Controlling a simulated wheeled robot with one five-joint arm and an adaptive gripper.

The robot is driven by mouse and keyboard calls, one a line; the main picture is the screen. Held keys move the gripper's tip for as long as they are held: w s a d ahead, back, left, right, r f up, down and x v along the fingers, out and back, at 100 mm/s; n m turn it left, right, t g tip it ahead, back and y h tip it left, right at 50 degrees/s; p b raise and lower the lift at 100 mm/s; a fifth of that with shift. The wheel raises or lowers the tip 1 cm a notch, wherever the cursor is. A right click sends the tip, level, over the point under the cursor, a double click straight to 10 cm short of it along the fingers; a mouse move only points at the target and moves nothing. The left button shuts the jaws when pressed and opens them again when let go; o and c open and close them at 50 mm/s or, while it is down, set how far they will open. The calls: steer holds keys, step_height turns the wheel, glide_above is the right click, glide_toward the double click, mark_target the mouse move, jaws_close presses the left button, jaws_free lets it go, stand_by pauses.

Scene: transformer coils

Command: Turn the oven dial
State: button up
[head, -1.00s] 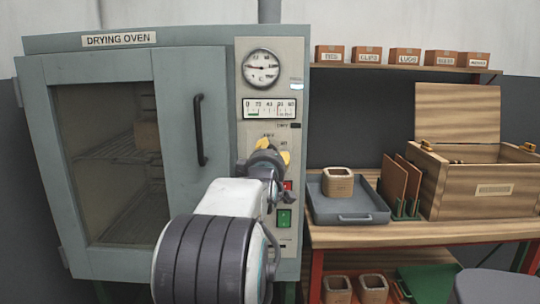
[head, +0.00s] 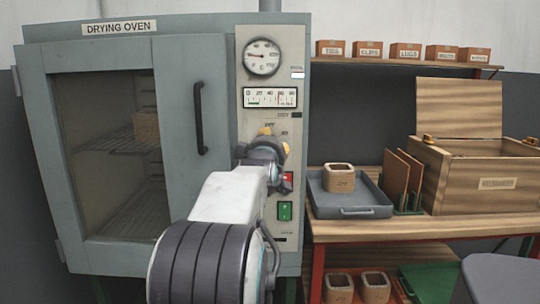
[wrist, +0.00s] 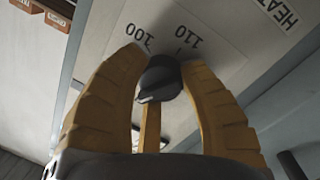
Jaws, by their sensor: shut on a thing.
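The grey drying oven (head: 186,58) stands at the left, its door closed, with a pale control panel (head: 276,206) on its right side. My gripper (head: 274,138) is at the middle of this panel and hides the dial in the head view. In the wrist view, the black dial (wrist: 158,78) sits between the yellow fingers of my gripper (wrist: 162,62). The fingers are shut around it, one on each side. A small light mark shows at the dial's lower left. The printed numbers 100 and 110 lie just beyond the fingertips.
A round gauge (head: 262,57) and a strip meter (head: 270,97) are above my gripper. A red switch (head: 287,181) and a green switch (head: 285,210) are close below. A bench at right holds a grey tray (head: 330,207) and an open wooden box (head: 450,195).

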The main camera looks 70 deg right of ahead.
steer(key=shift+f+m+b, duration=0.45)
steer(key=shift+f+m, duration=0.05)
steer(key=shift+f, duration=0.1)
steer(key=shift+r+m, duration=0.25)
steer(key=shift+m, duration=0.75)
steer(key=o, duration=0.9)
steer(key=shift+d+f, duration=0.1)
steer(key=shift+d, duration=0.05)
steer(key=o, duration=0.3)
steer(key=shift+r, duration=0.2)
steer(key=shift+a, duration=0.2)
steer(key=v, duration=1.1)
steer(key=shift+a+r, duration=0.2)
steer(key=shift+a, duration=0.15)
